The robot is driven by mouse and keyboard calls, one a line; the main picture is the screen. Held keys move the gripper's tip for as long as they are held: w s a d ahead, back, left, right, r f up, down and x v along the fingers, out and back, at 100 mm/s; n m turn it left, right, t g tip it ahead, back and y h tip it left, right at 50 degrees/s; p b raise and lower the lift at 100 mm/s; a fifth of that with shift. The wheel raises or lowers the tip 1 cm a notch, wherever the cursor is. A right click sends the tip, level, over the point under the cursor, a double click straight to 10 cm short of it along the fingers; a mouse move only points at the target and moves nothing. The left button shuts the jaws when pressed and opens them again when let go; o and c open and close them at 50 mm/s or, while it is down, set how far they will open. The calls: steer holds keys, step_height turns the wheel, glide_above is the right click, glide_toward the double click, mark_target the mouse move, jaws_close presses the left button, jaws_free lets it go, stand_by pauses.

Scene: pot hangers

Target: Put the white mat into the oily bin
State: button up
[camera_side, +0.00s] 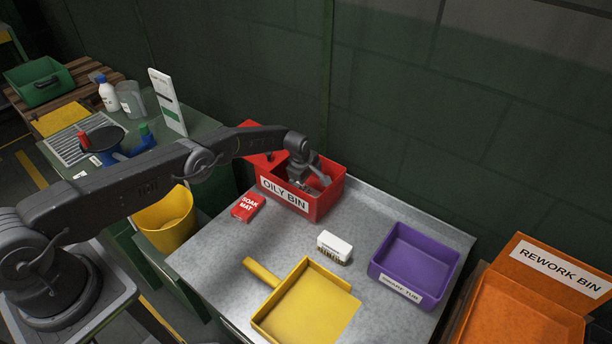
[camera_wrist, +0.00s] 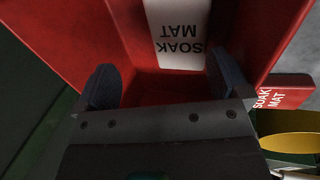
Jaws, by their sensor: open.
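The white mat (camera_wrist: 180,50), printed SOAK MAT, lies inside the red oily bin (camera_wrist: 125,25) in the wrist view. The oily bin (camera_side: 325,205) stands at the back of the metal table in the side view. My gripper (camera_side: 312,184) reaches down into the bin's opening. In the wrist view my gripper (camera_wrist: 160,82) is open, with its two dark fingers wide apart and nothing clamped between them. The white mat shows just beyond and between the fingertips. In the side view the bin wall and my gripper hide the mat.
A red soak mat (camera_side: 247,207) lies left of the bin. A small white block (camera_side: 334,247), yellow dustpan (camera_side: 310,308) and purple tub (camera_side: 415,262) are on the table. An orange rework bin (camera_side: 530,310) stands right, a yellow bucket (camera_side: 165,220) left.

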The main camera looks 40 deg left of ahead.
steer(key=shift+s, duration=0.1)
steer(key=s+r+m, duration=0.1)
steer(key=s+r, duration=0.2)
steer(key=r, duration=0.7)
steer(key=s+r+m, duration=0.2)
steer(key=s+r, duration=0.1)
steer(key=r, duration=0.7)
steer(key=s+r+m, duration=0.1)
steer(key=s+r, duration=0.2)
steer(key=r, duration=0.7)
steer(key=s+d+r+m+t, duration=0.15)
steer(key=s+r+m, duration=0.35)
steer(key=s+r, duration=0.65)
steer(key=s+d+r+m+t, duration=0.1)
steer(key=s+m, duration=0.8)
steer(key=s, duration=1.5)
steer(key=shift+s+d+r, duration=0.15)
steer(key=shift+r, duration=0.45)
